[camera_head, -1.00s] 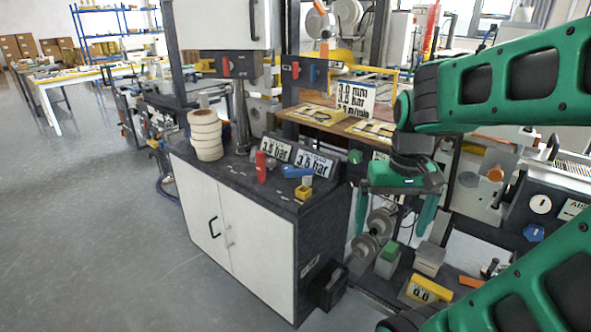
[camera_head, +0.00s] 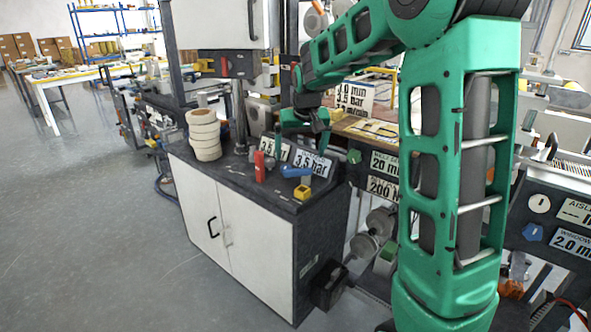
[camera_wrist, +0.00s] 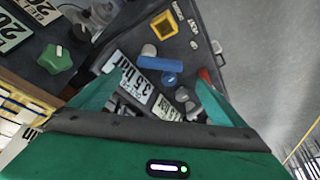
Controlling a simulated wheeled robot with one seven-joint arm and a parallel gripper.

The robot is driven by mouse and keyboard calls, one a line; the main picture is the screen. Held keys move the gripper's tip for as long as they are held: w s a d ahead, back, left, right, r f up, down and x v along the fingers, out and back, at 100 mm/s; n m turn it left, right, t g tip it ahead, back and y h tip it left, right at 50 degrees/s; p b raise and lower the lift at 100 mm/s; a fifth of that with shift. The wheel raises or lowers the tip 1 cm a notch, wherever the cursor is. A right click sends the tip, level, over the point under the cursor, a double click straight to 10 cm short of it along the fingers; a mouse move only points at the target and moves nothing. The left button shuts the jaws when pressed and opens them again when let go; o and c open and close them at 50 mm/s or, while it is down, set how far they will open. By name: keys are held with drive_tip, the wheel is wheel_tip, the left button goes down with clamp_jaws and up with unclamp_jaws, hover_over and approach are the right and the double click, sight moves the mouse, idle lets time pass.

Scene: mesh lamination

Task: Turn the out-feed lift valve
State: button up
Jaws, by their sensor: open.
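Two lever valves stand on the dark cabinet top (camera_head: 233,175): one with a red upright handle (camera_head: 260,167) and one with a blue handle lying flat (camera_head: 296,172). I cannot read which is the out-feed lift valve. Sign plates stand behind them; the right one (camera_head: 312,164) reads 3.5 bar. My gripper (camera_head: 302,146) is open and empty above and behind the plates. In the wrist view the blue handle (camera_wrist: 160,63) shows between and beyond the open fingers (camera_wrist: 162,78). The red handle (camera_wrist: 204,75) shows by the right finger, which partly hides it.
A stack of white rolls (camera_head: 204,135) stands at the cabinet's left. A small yellow block (camera_head: 303,192) sits at its front right corner. A green knob (camera_head: 354,156) is on the panel to the right. The floor (camera_head: 90,220) at the left is clear.

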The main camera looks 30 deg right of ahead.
sight(297, 170)
drive_tip(key=x, duration=0.8)
drive_tip(key=shift+s, duration=0.1)
drive_tip(key=c, duration=1.2)
drive_tip(key=shift+a, duration=0.4)
drive_tip(key=c, duration=0.3)
drive_tip(key=shift+d, duration=0.1)
